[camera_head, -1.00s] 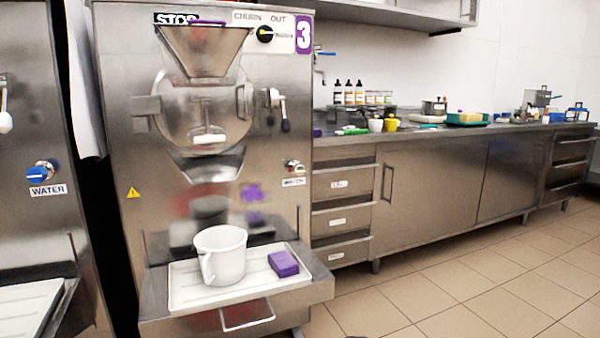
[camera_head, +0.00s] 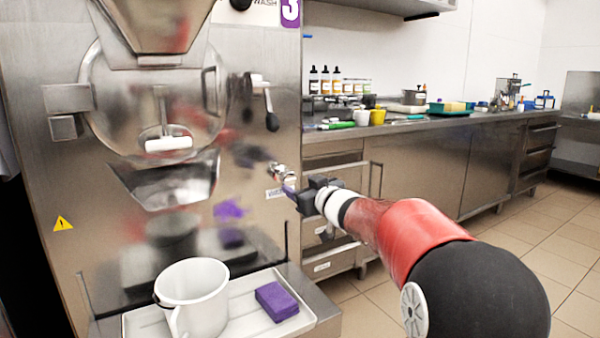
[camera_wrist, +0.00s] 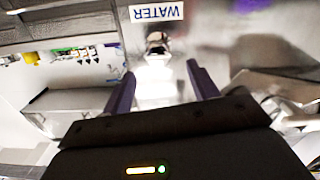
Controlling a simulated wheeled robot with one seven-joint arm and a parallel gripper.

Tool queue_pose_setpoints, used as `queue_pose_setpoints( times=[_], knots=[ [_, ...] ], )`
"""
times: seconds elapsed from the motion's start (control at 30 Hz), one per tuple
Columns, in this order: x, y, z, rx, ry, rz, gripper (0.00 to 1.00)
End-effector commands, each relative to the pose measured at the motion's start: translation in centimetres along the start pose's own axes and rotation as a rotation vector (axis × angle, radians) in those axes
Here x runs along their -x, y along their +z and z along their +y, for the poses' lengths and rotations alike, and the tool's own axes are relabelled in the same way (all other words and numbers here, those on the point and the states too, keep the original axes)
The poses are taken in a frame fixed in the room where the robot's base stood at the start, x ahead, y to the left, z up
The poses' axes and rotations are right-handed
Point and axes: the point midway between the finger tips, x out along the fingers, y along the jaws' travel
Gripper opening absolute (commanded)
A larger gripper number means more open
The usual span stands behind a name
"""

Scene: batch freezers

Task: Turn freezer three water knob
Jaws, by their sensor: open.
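Freezer three (camera_head: 60,155) fills the left of the head view, with part of its purple 3 label (camera_head: 290,10) at the top. Its water knob (camera_head: 282,172) sits on the right of the front panel, above a small WATER label (camera_head: 274,193). My gripper (camera_head: 290,188) is beside the knob and partly hides it. In the wrist view, the knob's metal fitting (camera_wrist: 155,42) lies ahead, just below the upside-down WATER label (camera_wrist: 157,12). A pale part extends from it between the two purple fingers of my gripper (camera_wrist: 160,82). The fingers are apart; contact is not clear.
A white pitcher (camera_head: 193,298) and a purple sponge (camera_head: 277,301) rest on the white tray (camera_head: 245,318) below. A black-tipped lever (camera_head: 271,118) sticks out above the knob. A steel counter (camera_head: 420,170) with bottles and cups stands to the right.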

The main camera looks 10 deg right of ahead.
Motion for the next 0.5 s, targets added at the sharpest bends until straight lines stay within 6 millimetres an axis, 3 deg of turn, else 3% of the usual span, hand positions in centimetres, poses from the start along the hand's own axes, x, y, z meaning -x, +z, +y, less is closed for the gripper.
queue_pose_setpoints(
  times=[0.27,0.5],
  knots=[
    [-2.6,0.2,-0.3,-0.007,-0.066,0.033,0.59],
    [-6.5,0.2,-0.6,-0.007,-0.064,0.032,0.59]
  ],
)
